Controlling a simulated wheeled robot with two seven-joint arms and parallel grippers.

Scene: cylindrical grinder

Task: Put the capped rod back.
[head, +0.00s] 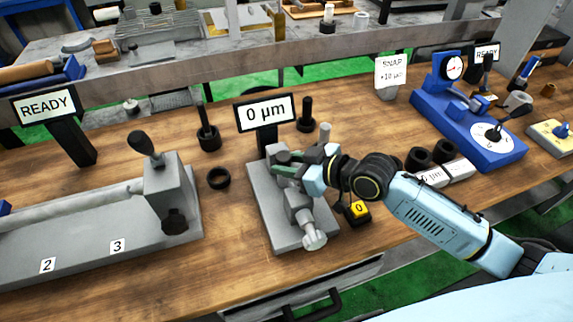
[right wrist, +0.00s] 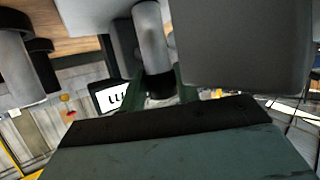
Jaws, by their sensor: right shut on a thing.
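My right gripper (head: 286,163) is over the grey bench fixture (head: 262,212) in the middle of the table, its green fingers beside the fixture's upper block. In the right wrist view the gripper (right wrist: 160,97) is shut on a grey rod with a black end, the capped rod (right wrist: 151,45). In the head view the fingers and fixture hide most of what is held, so I cannot tell whether the rod touches the fixture. A "0 µm" sign (head: 265,113) stands just behind. My left gripper is not in view.
A long grey fixture (head: 168,200) with a black-knobbed lever stands left. Dark upright pieces (head: 208,138) and a black ring (head: 219,178) lie between. The wooden front left of centre is clear.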

